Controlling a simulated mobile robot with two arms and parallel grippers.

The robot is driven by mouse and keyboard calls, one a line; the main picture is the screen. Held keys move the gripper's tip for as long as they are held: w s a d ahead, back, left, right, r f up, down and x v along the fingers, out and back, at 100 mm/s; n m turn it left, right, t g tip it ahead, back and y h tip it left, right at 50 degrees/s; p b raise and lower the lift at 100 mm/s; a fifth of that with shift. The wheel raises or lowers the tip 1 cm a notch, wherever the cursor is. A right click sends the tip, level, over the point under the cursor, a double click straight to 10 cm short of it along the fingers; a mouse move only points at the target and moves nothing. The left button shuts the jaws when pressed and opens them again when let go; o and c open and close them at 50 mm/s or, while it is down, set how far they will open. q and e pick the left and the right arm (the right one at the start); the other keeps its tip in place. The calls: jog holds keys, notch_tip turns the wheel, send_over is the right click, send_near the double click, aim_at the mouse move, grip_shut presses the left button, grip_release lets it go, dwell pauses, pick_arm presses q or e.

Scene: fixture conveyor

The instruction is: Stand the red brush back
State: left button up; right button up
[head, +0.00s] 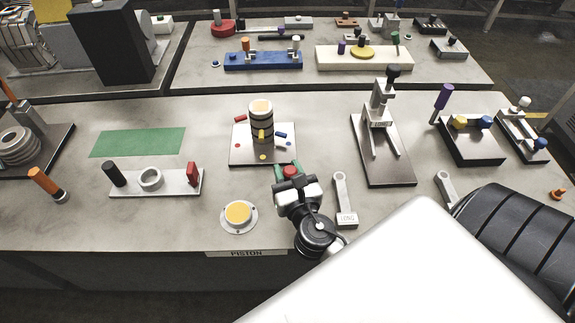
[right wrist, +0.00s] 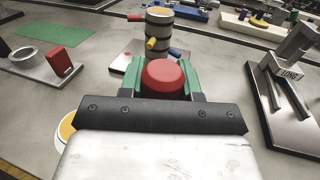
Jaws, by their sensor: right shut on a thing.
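My right gripper (head: 289,172) has green fingers, shut on a red, round-topped thing that fits the red brush (right wrist: 165,77). In the head view the red brush (head: 290,171) shows only as a small red top between the fingers, just in front of the square plate with the banded cylinder. Its lower part is hidden by the fingers and the gripper body, so I cannot tell whether it touches the table. My left gripper is not in view.
The banded cylinder (head: 261,124) with coloured pins stands on its plate (head: 237,156) right beyond the gripper. A white holder (head: 170,187) with a ring is at left, a yellow-topped disc (head: 238,214) nearer. A wrench-like tool (head: 341,190) and a press stand (head: 398,174) are at right.

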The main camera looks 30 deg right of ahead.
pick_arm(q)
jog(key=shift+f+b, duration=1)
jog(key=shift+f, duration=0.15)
pick_arm(e)
jog(key=shift+f, duration=1.5)
jog(key=o, duration=0.6)
jog(key=o, duration=0.6)
